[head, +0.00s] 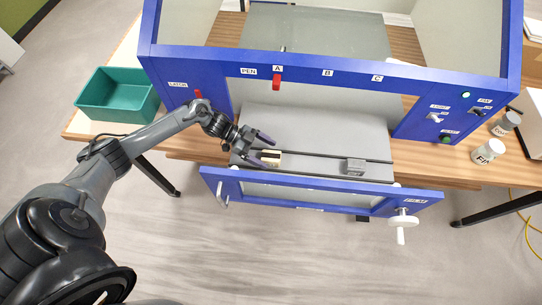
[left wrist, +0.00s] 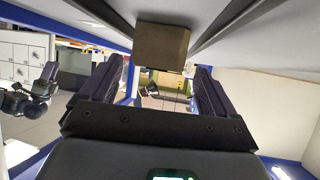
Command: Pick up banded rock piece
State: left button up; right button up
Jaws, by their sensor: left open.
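A tan block (head: 270,160), seemingly the banded rock piece, lies on the grey tray (head: 318,135) of the blue cabinet. Its banding is too small to make out. My left gripper (head: 266,148) is open at the block, which shows beside its near finger. In the left wrist view, the brown block (left wrist: 162,46) appears beyond the open fingers (left wrist: 157,80), roughly centred between them; I cannot tell whether either finger touches it. A grey block (head: 355,167) sits farther right on the same tray. My right gripper is not in view.
The cabinet's blue front panel (head: 320,194), with a white crank (head: 402,222), runs along the near side of the tray. The blue upper frame (head: 350,80) overhangs behind. A green bin (head: 118,95) stands left; two white jars (head: 488,152) stand right.

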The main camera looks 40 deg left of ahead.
pick_arm(q)
jog(key=shift+w+d+f, duration=0.25)
jog(key=shift+d+f, duration=0.1)
jog(key=shift+d, duration=0.2)
jog(key=c, duration=1.5)
